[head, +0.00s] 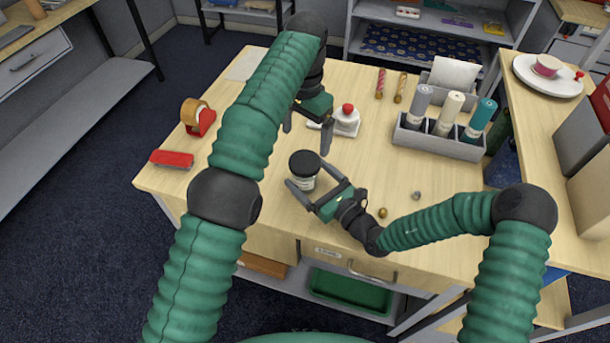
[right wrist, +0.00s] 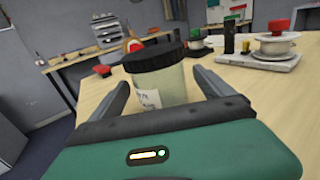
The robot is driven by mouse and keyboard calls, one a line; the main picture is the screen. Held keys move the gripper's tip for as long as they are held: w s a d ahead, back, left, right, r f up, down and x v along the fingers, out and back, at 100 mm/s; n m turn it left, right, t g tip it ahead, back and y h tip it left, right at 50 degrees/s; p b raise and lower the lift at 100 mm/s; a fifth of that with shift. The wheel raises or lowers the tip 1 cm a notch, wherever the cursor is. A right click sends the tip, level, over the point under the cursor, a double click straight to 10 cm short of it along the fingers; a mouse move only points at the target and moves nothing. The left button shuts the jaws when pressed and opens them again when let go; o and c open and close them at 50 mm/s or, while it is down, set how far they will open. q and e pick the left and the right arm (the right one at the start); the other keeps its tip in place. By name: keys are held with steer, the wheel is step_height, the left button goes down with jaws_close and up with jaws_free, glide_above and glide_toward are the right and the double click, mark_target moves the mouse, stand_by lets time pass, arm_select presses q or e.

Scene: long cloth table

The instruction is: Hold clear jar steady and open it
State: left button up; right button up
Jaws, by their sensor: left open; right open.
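The clear jar (head: 303,181) has a black lid (head: 305,163) and a white label. It stands upright near the table's front edge. My right gripper (head: 312,180) is open, its two fingers on either side of the jar at body height. In the right wrist view the jar (right wrist: 160,85) sits between the open fingers, with the lid (right wrist: 156,56) above them. Whether the fingers touch the jar cannot be told. My left gripper (head: 307,135) is open and points down, above and behind the jar, apart from the lid.
A white dispenser with a red knob (head: 346,120) stands behind the jar. A tape holder (head: 199,118) and a red stapler (head: 171,159) lie at left. A grey rack (head: 436,140) holds rolls at right. Small knobs (head: 383,212) lie near my right wrist.

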arm_select(q)
steer(key=shift+d+f, duration=0.1)
steer(key=shift+d, duration=0.05)
arm_select(e)
steer(key=shift+x, duration=0.95)
arm_select(q)
steer(key=shift+w, duration=0.1)
arm_select(e)
steer(key=shift+w+f, duration=0.1)
steer(key=shift+w, duration=0.05)
arm_select(q)
steer(key=shift+a, duration=0.2)
arm_select(e)
steer(key=shift+a, duration=0.15)
